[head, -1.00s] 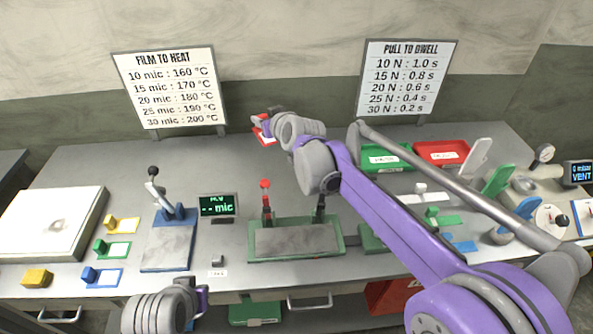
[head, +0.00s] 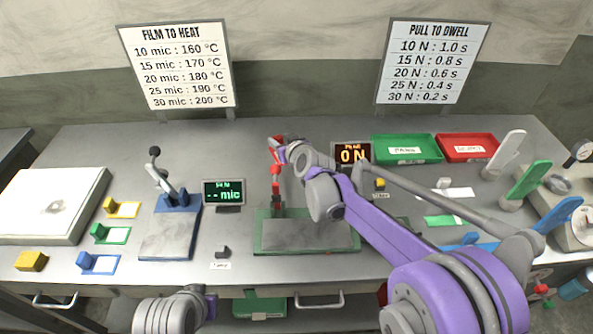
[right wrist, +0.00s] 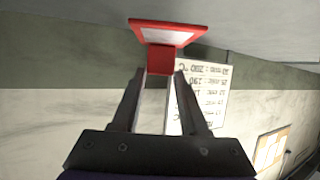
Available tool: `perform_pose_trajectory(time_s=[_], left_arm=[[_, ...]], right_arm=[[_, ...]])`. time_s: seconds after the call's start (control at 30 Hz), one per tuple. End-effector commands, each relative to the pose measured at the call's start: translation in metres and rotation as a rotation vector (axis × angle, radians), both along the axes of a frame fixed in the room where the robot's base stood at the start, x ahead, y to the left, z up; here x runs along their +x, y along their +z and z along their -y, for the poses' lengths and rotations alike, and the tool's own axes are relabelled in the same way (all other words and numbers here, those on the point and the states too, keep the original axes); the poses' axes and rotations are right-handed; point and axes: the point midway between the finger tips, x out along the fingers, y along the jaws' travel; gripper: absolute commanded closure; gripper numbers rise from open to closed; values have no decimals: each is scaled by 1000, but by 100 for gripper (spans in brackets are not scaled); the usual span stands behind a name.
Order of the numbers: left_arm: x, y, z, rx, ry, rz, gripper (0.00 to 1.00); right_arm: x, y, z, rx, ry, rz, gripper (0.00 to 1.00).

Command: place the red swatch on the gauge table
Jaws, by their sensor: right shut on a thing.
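My right gripper (head: 286,151) is shut on the red swatch (right wrist: 170,35), a red block with a red-framed pale card, gripped by its block between the fingertips in the right wrist view. In the head view the swatch (head: 276,143) is partly hidden by the gripper and lines up with the red lever of the green press. The gauge table (head: 167,237) is a grey plate on a blue base with a black-knobbed lever, left of the gripper; its plate looks bare. My left arm's end (head: 170,312) is at the bottom left; its fingers are not clear.
The green press (head: 308,238) stands right of the gauge table. A "-- mic" display (head: 223,192) is beside the gauge lever. Yellow, green and blue swatches (head: 110,233) lie left of it. Green (head: 408,148) and red (head: 467,147) trays are at the back right.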

Motion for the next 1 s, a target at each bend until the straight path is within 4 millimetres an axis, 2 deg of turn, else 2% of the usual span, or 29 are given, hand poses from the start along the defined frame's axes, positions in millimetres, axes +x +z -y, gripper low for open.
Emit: perform_pose_trajectory(time_s=[0.1,0.37,0.57,0.93,0.97,1.0], left_arm=[[-1,-2,0,0,0,-1,100],[-1,-3,0,0,0,-2,100],[-2,-5,0,0,0,-3,100],[-3,-7,0,0,0,-5,100],[-3,-8,0,0,0,-5,100],[-3,-7,0,0,0,-4,100]], right_arm=[[0,-22,0,0,0,0,100],[0,-45,0,1,0,0,100],[0,-72,0,2,-1,0,100],[0,-77,0,1,0,0,100],[0,-77,0,1,0,0,55],[0,-76,0,1,0,0,47]])
